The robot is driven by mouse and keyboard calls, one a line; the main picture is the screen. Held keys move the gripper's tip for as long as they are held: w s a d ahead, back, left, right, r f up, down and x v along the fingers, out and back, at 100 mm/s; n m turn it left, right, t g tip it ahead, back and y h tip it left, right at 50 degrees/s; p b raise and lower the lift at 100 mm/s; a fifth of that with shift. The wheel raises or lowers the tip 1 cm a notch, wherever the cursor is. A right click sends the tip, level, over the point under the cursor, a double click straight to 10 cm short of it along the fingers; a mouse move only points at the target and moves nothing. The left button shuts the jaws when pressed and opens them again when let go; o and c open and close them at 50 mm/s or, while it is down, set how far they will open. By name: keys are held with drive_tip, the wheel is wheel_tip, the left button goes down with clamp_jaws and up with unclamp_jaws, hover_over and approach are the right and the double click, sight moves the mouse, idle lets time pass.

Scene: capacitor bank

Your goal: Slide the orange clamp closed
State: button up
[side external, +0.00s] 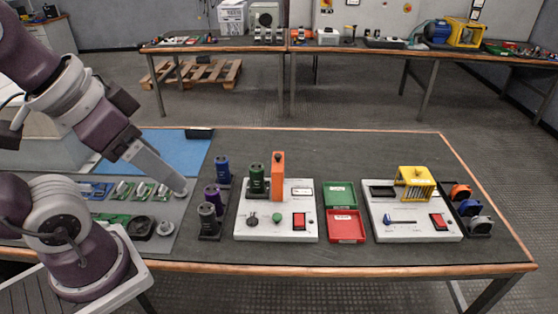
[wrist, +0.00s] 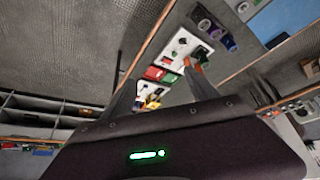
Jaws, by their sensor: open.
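The orange clamp (side external: 278,176) stands upright on the left white control box (side external: 275,217), just right of a green capacitor (side external: 257,180). In the wrist view the clamp (wrist: 188,62) is small and partly covered by one finger. My gripper (side external: 182,190) points down and right over the grey mat, left of the purple and black capacitors and well apart from the clamp. Its jaws are open, and I see nothing between them.
Blue (side external: 222,172), purple (side external: 216,200) and black (side external: 209,221) capacitors stand between my gripper and the control box. Green (side external: 340,193) and red (side external: 345,226) trays lie right of it. A second white box (side external: 410,219) carries a yellow cage (side external: 413,182).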

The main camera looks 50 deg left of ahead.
drive_tip(key=shift+c, duration=0.2)
drive_tip(key=shift+w+r, duration=0.15)
drive_tip(key=shift+w, duration=0.05)
drive_tip(key=c, duration=0.4)
drive_tip(key=w+r+n, duration=0.1)
drive_tip(key=w, duration=0.1)
drive_tip(key=w+r+n, duration=0.1)
drive_tip(key=w+n, duration=0.1)
drive_tip(key=w+a+r+n+g, duration=0.1)
drive_tip(key=w+n, duration=0.1)
drive_tip(key=w, duration=0.1)
drive_tip(key=shift+w, duration=0.1)
drive_tip(key=c, duration=0.3)
drive_tip(key=n+g+h, duration=0.1)
drive_tip(key=n+g, duration=0.2)
drive_tip(key=n, duration=1.9)
hover_over(278, 155)
wheel_tip(278, 155, down, 18)
drive_tip(key=f, duration=0.1)
drive_tip(key=shift+c, duration=0.2)
drive_tip(key=shift+a+f, duration=0.15)
drive_tip(key=shift+f, duration=1.95)
drive_tip(key=shift+a+f, duration=0.1)
drive_tip(key=shift+f, duration=1.95)
